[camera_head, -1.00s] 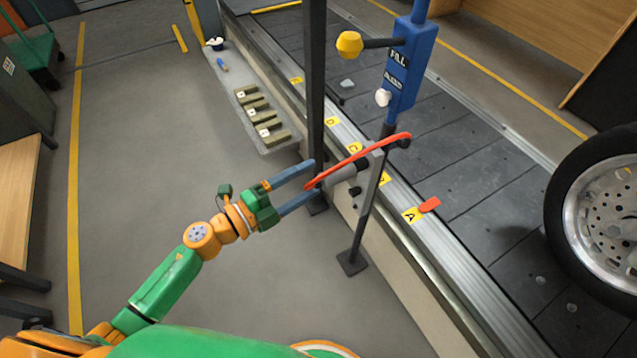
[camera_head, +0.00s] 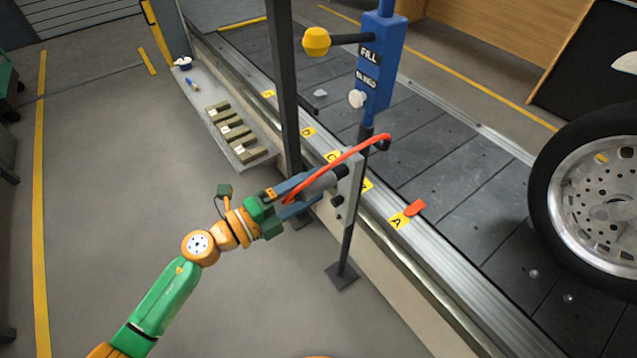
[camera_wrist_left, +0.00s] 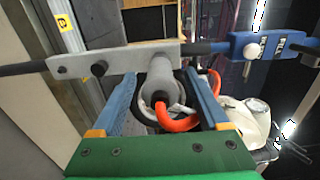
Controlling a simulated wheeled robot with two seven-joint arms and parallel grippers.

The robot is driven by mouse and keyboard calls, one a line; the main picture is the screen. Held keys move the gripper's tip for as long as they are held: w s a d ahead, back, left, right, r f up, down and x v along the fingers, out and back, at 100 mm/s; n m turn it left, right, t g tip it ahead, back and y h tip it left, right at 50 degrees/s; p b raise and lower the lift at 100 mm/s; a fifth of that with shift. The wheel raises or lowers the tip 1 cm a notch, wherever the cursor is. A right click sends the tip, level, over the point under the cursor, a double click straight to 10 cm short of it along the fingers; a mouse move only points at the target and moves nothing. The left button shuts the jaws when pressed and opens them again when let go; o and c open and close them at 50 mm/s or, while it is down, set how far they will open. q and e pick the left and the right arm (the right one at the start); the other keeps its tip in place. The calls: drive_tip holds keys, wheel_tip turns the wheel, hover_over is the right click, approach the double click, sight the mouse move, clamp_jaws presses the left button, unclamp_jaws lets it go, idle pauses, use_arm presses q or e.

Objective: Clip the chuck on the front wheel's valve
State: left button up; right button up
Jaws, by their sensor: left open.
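The grey chuck (camera_head: 321,184), with a red hose (camera_head: 345,158) attached, sits at a grey bracket plate (camera_head: 350,190) on a stand beside the conveyor. My left gripper (camera_head: 308,191) is open, with its blue fingers on either side of the chuck. In the left wrist view the chuck (camera_wrist_left: 159,82) lies between the two fingers, with the red hose (camera_wrist_left: 178,124) curling below it; I cannot tell whether the fingers touch it. A wheel with a black tyre (camera_head: 543,190) stands on the conveyor at the right; its valve cannot be made out. My right gripper is not in view.
A blue post box (camera_head: 381,65) marked FILL, with a yellow knob (camera_head: 316,41), rises above the bracket. A dark upright post (camera_head: 284,90) stands just left of it. A ledge with several olive blocks (camera_head: 232,128) is behind.

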sight(328, 179)
use_arm(q)
drive_tip(key=shift+x, duration=2.2)
drive_tip(key=shift+p, duration=0.35)
drive_tip(key=shift+c, duration=0.2)
clamp_jaws()
drive_tip(key=shift+v, duration=3)
